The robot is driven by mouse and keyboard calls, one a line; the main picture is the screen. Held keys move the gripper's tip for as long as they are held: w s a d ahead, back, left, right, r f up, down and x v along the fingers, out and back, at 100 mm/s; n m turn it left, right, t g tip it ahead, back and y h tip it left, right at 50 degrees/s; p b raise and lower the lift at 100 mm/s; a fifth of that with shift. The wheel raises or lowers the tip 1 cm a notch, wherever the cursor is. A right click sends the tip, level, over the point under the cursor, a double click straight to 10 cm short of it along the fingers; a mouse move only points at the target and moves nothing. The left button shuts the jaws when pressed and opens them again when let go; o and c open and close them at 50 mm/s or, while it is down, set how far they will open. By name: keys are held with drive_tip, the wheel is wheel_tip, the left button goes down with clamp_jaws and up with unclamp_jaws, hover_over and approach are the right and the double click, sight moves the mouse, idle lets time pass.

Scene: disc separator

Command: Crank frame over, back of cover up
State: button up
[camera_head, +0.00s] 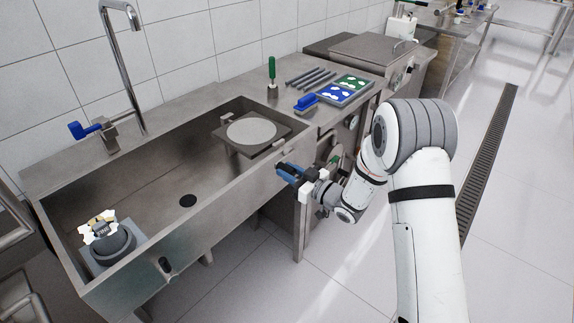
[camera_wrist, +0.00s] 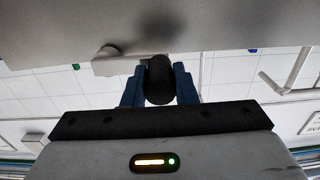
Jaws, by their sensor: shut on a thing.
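My gripper (camera_head: 285,171) is at the outer side of the sink's front wall, near its right end. In the wrist view its blue fingers (camera_wrist: 160,82) are shut on a black cylindrical crank handle (camera_wrist: 160,72), one finger on each side. A pale grey crank arm (camera_wrist: 118,65) runs from the handle to the left, close under a large grey surface. In the head view the crank is hidden by the gripper. The square grey frame (camera_head: 234,143) sits in the right end of the sink with a pale round cover (camera_head: 251,132) on it, looking nearly flat. I cannot tell which face is up.
The steel sink (camera_head: 150,190) has a tall tap and a blue-handled valve (camera_head: 84,129) behind it. A dark round part (camera_head: 112,240) stands at its left end.

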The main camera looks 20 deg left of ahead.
drive_tip(key=c, duration=0.4)
drive_tip(key=shift+r, duration=0.1)
drive_tip(key=r, duration=0.1)
drive_tip(key=r+p, duration=0.1)
drive_tip(key=shift+w+d+r, duration=0.15)
drive_tip(key=shift+w+r, duration=0.15)
drive_tip(key=shift+r, duration=0.1)
drive_tip(key=shift+w+d+r, duration=1.3)
drive_tip(key=shift+w+d, duration=0.7)
drive_tip(key=shift+w, duration=2.65)
drive_tip(key=w+f+b, duration=0.2)
drive_tip(key=f, duration=0.1)
drive_tip(key=w+d+f+b, duration=0.1)
drive_tip(key=shift+d+f, duration=0.1)
drive_tip(key=shift+f, duration=0.15)
